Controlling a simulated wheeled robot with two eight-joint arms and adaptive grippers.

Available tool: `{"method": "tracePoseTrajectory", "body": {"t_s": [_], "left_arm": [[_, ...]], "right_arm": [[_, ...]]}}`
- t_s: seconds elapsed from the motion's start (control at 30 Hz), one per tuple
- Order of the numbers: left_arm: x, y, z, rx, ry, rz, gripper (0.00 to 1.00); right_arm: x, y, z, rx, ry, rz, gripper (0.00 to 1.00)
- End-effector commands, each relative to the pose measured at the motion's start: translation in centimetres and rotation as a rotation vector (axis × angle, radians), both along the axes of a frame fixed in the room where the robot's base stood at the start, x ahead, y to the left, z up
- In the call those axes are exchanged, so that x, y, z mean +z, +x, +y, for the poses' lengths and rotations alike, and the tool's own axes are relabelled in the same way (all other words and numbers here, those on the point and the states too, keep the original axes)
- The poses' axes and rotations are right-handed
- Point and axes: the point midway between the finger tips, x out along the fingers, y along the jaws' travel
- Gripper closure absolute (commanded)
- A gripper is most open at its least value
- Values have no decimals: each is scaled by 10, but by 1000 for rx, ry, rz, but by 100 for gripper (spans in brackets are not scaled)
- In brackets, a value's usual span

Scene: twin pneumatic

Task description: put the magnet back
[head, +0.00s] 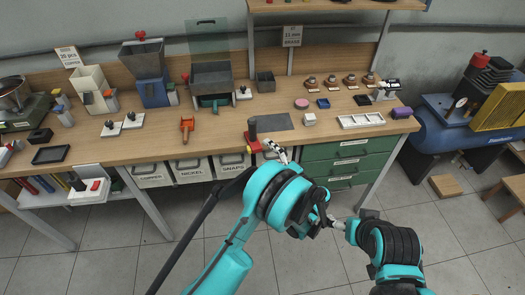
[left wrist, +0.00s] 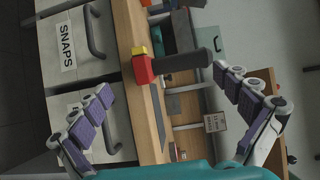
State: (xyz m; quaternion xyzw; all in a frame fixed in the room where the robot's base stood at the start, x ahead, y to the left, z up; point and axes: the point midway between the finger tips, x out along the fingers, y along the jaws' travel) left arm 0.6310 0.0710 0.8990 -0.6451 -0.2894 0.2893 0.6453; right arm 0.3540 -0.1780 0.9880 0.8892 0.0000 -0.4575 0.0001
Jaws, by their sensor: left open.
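What looks like the magnet, a dark upright handle on a red block (head: 252,130), stands at the bench's front edge in the head view. In the left wrist view the red block with a yellow part and its dark handle (left wrist: 184,62) lie ahead, between my spread fingers. My left gripper (head: 277,152) is just in front of and right of it, open and empty; its purple-padded fingers (left wrist: 162,82) are wide apart. They do not appear to touch the magnet. My right arm is at the lower right; its small gripper (head: 335,223) is too unclear to read.
A dark mat (head: 270,122) lies on the bench behind the magnet. Labelled drawers (head: 188,169) hang under the front edge, with a green drawer cabinet (head: 350,150) to the right. A red-orange tool (head: 187,127) lies left. Hoppers and bins stand along the back.

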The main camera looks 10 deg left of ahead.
Motion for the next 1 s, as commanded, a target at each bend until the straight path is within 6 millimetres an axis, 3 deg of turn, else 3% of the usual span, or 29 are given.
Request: {"method": "tracePoseTrajectory", "body": {"t_s": [0.13,0.33,0.87,1.0], "left_arm": [[0,-18,-22,-4,0,0,0],[0,-32,-37,-1,0,0,0],[0,-34,-38,0,0,0,0],[7,-31,-29,7,-26,19,0]], "right_arm": [[0,0,0,0,0,0,21],[0,0,0,0,0,0,21],[0,0,0,0,0,0,21],[0,0,0,0,0,0,21]]}}
